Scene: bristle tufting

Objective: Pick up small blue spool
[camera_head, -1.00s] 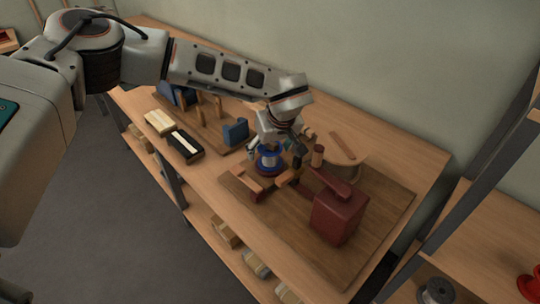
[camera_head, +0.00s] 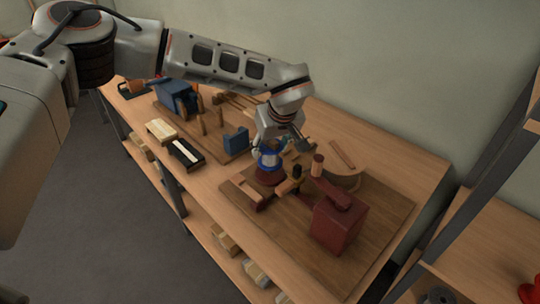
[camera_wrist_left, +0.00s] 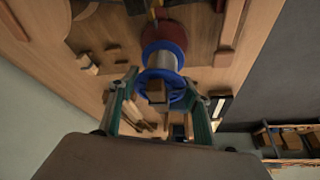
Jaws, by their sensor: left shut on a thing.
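The small blue spool (camera_head: 268,158) has blue flanges and a silvery core. It is upright in the grasp of my left gripper (camera_head: 272,144), above a dark red round base (camera_head: 270,177) on the wooden board. The left wrist view shows the spool (camera_wrist_left: 161,60) between the two green-lined fingers of the gripper (camera_wrist_left: 160,92), with the red base (camera_wrist_left: 168,33) beyond it. The fingers are shut on the spool, and they partly hide it in the head view. My right gripper is not in view.
A dark red block-shaped device (camera_head: 338,222) stands on the board (camera_head: 290,232) to the right. A wooden post (camera_head: 317,165) and a curved wooden piece are close by. A dark shelf frame rises at the right.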

